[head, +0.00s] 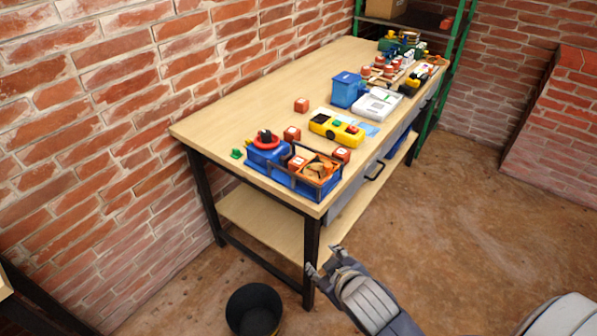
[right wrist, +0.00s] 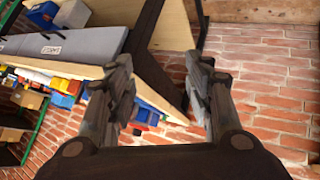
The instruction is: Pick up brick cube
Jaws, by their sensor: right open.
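Several small brick-red cubes are on the wooden workbench (head: 235,108). One cube (head: 301,105) stands alone towards the wall side, and a second cube (head: 291,134) stands nearer the front. A third cube (head: 342,154) is beside the blue tote, and another cube (head: 297,163) is in or against the tote; I cannot tell which. My right gripper (head: 325,261) is low in front of the bench's near corner, below the top and apart from the cubes. In the right wrist view the right gripper (right wrist: 163,75) is open with nothing between its fingers. My left gripper is not in view.
A blue tote (head: 318,191) with tools stands at the bench's near end. A yellow tool (head: 337,130), a blue container (head: 347,90) and a white tray (head: 377,104) lie further along. A black bin (head: 254,312) stands on the floor by the bench leg.

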